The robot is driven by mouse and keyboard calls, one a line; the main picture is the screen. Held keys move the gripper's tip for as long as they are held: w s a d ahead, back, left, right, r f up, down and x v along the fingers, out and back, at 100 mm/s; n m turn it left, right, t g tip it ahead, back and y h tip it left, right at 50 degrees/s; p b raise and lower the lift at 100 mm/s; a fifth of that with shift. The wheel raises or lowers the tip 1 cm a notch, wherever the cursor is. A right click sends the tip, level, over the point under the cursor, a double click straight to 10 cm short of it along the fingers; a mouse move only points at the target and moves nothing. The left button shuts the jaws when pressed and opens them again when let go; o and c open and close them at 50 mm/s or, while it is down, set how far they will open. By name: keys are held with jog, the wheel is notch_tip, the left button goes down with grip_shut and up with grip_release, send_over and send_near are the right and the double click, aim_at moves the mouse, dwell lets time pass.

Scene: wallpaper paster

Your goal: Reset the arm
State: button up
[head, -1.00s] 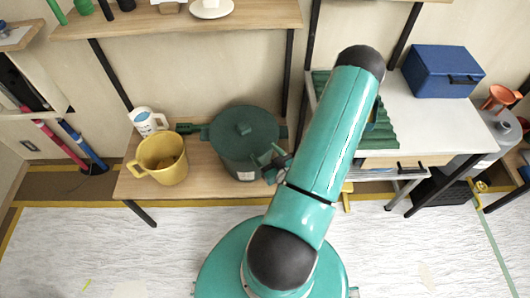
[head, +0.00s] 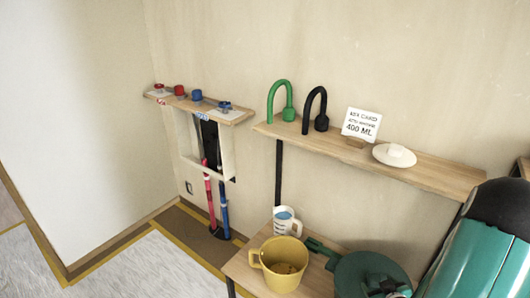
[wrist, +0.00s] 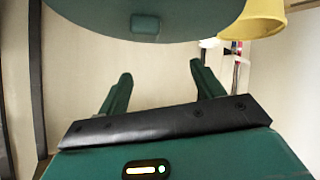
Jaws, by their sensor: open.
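My arm shows as a teal link with a black joint at the right edge of the head view. In the wrist view my gripper (wrist: 162,78) is open, its two dark green fingers apart with nothing between them. The rounded dark green pot (wrist: 145,27) fills the top of that view, just beyond the fingers. Part of the yellow bucket (wrist: 262,20) shows at its top right. In the head view the pot (head: 360,274) is cut off at the bottom edge, beside my arm. Whether the fingers touch the pot cannot be told.
The upper shelf (head: 437,167) holds a green and a black spout, a 400 ML card (head: 362,124) and a white lid (head: 394,155).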

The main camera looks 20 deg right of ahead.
jog(key=w+a+r+g, duration=0.25)
jog(key=a+r, duration=0.35)
jog(key=r, duration=0.4)
jog(key=w+a+r+g, duration=0.1)
jog(key=w+a+r, duration=0.2)
jog(key=a+r, duration=0.45)
jog(key=s+a+r+g+y, duration=0.1)
jog(key=s+a+r, duration=0.5)
jog(key=a, duration=0.2)
jog(key=s+a+r+g+y, duration=0.1)
jog(key=s+a+r+y, duration=0.1)
jog(key=s+a+r, duration=0.5)
jog(key=shift+a+r, duration=0.25)
jog(key=shift+a, duration=1)
